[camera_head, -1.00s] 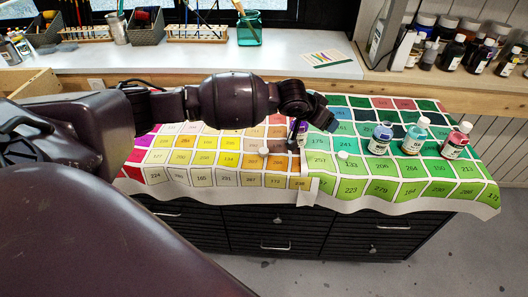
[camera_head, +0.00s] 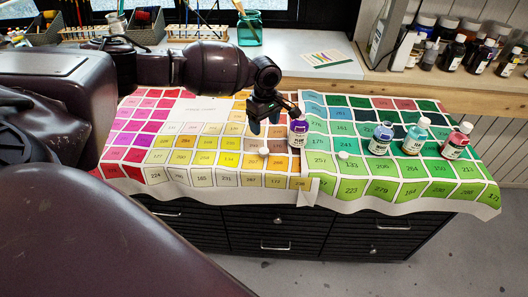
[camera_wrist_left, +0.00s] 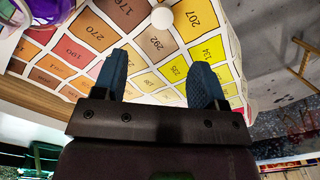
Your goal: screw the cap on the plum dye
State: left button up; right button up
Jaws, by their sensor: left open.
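The purple bottle (camera_head: 298,132), which looks like the plum dye, stands upright near the middle of the colour-chart cloth. Part of it shows at the top left corner of the left wrist view (camera_wrist_left: 12,18). A small white cap (camera_head: 264,151) lies on the cloth left of the bottle; in the left wrist view a white cap (camera_wrist_left: 162,18) shows beyond the fingertips. A second white cap (camera_head: 342,155) lies right of the bottle. My left gripper (camera_head: 265,123) is open and empty, above the cloth just left of the bottle. My right gripper is not in view.
The cloth's front edge hangs over dark drawers (camera_head: 275,235). The cloth left of the caps is clear. A rear shelf holds jars and brushes.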

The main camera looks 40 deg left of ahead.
pick_arm(q)
jog(key=shift+f, duration=0.1)
jog(key=b, duration=0.1)
send_over(264, 151)
jog(key=f, duration=0.5)
jog(key=shift+w, duration=0.3)
jog(key=shift+f, duration=0.25)
jog(key=shift+r, duration=0.1)
jog(key=f, duration=0.2)
jog(key=f+b, duration=0.1)
jog(key=f, duration=0.1)
jog(key=shift+s+a+f, duration=0.1)
jog(key=shift+s+f, duration=0.1)
jog(key=shift+f, duration=0.1)
jog(key=shift+f+b, duration=0.3)
jog(key=shift+b, duration=0.05)
jog(key=c, duration=1)
